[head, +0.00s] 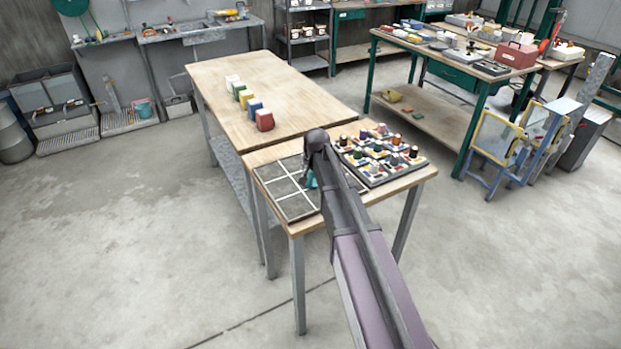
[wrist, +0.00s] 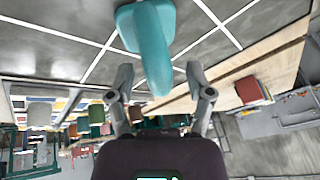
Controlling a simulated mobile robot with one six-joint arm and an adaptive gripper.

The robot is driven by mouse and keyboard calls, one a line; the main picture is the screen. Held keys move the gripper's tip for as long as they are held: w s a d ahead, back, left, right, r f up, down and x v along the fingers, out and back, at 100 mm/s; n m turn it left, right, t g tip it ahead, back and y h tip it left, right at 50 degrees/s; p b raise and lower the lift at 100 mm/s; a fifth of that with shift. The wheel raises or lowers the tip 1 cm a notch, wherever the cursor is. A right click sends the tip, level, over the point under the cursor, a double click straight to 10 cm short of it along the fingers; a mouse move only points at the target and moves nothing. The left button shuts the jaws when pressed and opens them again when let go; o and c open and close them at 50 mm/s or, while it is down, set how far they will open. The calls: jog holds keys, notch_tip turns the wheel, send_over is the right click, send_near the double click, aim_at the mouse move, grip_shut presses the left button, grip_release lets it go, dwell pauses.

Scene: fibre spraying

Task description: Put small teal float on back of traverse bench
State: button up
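The small teal float (head: 311,179) is by the dark gridded panel on the near bench; my gripper mostly hides it in the head view. In the wrist view the teal float (wrist: 150,35) shows a flat base against the panel and a handle reaching between my fingers. My gripper (wrist: 159,76) is open, with a finger on each side of the handle and a gap to both. In the head view my gripper (head: 312,165) points down over the panel. A long wooden bench (head: 300,93) stands behind; no label shows which bench is the traverse bench.
Several coloured blocks, including a red one (head: 265,120), stand in a row along the long bench; its right side and back are bare. A rack of coloured spools (head: 385,153) is right of my gripper. A green-legged table (head: 440,50) stands at back right.

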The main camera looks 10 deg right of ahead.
grip_shut()
jog(key=shift+r, duration=0.2)
notch_tip(320, 180, up, 3)
jog(key=p, duration=0.3)
jog(key=s+d+p, duration=0.1)
jog(key=s+d, duration=0.1)
jog(key=s, duration=0.5)
jog(key=s+d+r+p, duration=0.1)
jog(key=s+d, duration=0.1)
jog(key=s, duration=0.6)
jog(key=shift+s+d+r, duration=0.15)
jog(key=shift+d+r, duration=0.15)
jog(key=shift+d, duration=0.1)
